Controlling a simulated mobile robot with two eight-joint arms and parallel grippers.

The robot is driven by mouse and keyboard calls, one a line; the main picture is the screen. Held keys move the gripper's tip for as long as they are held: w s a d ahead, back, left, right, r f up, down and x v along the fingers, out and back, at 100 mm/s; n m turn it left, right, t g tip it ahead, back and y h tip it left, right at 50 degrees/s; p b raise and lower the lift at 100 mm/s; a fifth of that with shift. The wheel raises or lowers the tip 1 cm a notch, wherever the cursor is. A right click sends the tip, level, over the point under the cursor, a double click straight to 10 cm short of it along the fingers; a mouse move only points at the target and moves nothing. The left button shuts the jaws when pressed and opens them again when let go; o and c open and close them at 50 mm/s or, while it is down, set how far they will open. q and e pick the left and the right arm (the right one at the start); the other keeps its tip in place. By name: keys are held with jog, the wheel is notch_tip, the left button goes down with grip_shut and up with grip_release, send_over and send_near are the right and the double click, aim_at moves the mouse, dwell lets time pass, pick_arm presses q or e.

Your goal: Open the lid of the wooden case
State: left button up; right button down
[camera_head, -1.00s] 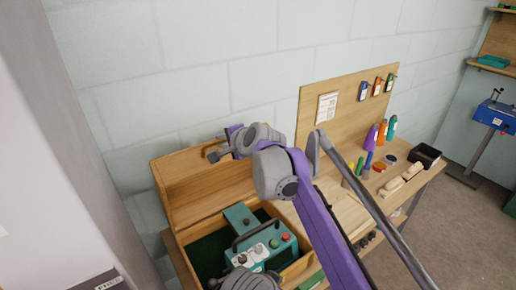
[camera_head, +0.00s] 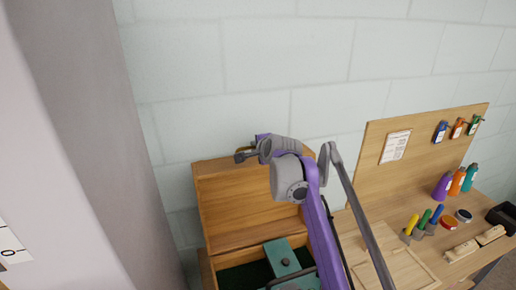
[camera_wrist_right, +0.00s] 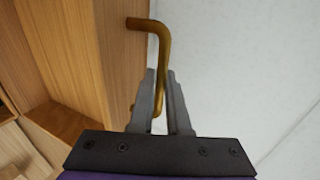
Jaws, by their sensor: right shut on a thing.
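The wooden case (camera_head: 207,268) stands at the lower middle of the head view, partly cut off by the bottom edge. Its lid (camera_head: 225,212) stands raised and upright near the wall, so the case is open. My right gripper (camera_head: 246,156) is at the lid's top edge. In the right wrist view my right gripper (camera_wrist_right: 161,103) is shut on a bent brass handle (camera_wrist_right: 163,45) on the lid (camera_wrist_right: 115,60). A teal device (camera_head: 283,257) sits inside the case, partly hidden by my right arm. My left gripper is not in view.
A workbench (camera_head: 384,274) is to the right, with several small tools, bottles and wooden blocks (camera_head: 461,250). A wooden backboard (camera_head: 386,184) rises behind it. A block wall (camera_head: 252,60) is close behind the lid. A grey column-like surface (camera_head: 85,150) fills the left.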

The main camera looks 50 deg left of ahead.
jog(key=c, duration=0.9)
grip_release()
jog(key=shift+w, duration=0.1)
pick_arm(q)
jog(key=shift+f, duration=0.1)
pick_arm(e)
jog(key=shift+d, duration=0.1)
jog(key=shift+d+r, duration=0.15)
jog(key=shift+d, duration=0.1)
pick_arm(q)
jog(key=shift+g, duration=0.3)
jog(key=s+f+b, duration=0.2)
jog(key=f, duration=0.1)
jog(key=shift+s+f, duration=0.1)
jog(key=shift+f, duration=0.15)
pick_arm(e)
jog(key=v, duration=1)
jog(key=shift+s, duration=0.2)
